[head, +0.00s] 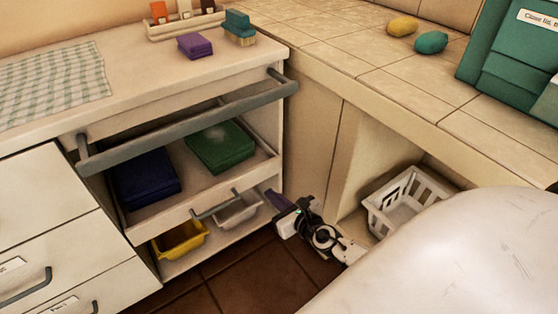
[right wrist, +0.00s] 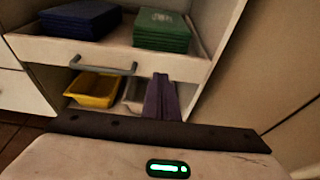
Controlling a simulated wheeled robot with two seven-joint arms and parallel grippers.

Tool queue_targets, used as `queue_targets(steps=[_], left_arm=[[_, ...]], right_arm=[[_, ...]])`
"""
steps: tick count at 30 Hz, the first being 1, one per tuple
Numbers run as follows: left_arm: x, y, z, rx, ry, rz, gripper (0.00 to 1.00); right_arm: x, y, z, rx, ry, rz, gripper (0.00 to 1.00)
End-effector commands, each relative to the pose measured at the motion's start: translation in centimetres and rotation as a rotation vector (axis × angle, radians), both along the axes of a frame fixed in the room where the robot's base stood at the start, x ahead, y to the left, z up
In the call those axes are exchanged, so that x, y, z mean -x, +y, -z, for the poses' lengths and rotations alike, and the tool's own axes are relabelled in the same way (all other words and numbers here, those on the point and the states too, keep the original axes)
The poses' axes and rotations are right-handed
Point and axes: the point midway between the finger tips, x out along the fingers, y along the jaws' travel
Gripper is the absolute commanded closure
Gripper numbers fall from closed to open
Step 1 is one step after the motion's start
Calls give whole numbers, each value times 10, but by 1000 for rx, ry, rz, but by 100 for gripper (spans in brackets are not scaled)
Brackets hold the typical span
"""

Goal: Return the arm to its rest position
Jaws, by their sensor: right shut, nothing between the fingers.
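My right gripper (head: 274,198) is low in front of the cabinet, beside the grey bin (head: 238,210). Its dark purple fingers are together with nothing between them. In the right wrist view the closed fingers (right wrist: 162,97) overlap part of the grey bin (right wrist: 134,94). I cannot tell whether they touch it. My left gripper is not in either view.
An open drawer (head: 196,202) holds a dark blue stack (head: 146,180) and a green stack (head: 220,146). A yellow bin (head: 180,241) stands below. A white basket (head: 408,203) sits under the tiled counter (head: 390,84) at right. Dark floor (head: 244,274) lies left of my right arm.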

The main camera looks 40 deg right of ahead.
Motion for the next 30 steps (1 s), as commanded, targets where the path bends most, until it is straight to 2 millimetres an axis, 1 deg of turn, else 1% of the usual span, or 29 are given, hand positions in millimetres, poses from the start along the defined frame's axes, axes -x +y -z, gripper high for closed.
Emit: queue_targets(steps=[1, 3, 6, 14, 17, 20, 22, 23, 24, 26, 27, 29, 30], left_arm=[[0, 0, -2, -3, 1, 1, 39], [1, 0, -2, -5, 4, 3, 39], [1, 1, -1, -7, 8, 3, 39], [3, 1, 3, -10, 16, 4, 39], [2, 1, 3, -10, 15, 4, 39], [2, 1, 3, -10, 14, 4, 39], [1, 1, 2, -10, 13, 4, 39], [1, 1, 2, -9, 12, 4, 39], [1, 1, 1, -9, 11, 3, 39], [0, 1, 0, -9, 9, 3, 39], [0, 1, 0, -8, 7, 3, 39], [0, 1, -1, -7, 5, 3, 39], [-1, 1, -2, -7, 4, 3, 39]], right_arm=[[8, 0, -3, 1, 1, 0, 100], [14, 0, -5, 1, 0, 1, 100], [20, 1, -6, 1, 0, 0, 100], [22, 1, -8, -7, -5, 7, 100], [22, 1, -21, -100, -45, 69, 100], [28, -4, -48, -339, -135, 235, 100], [41, -12, -67, -588, -208, 407, 100], [49, -15, -73, -704, -237, 489, 100], [61, -19, -77, -865, -269, 605, 100], [83, -21, -78, -1099, -301, 783, 100], [99, -18, -76, -1248, -311, 903, 100], [123, -9, -70, -1444, -307, 1076, 100], [138, -1, -66, -1552, -296, 1179, 100]])
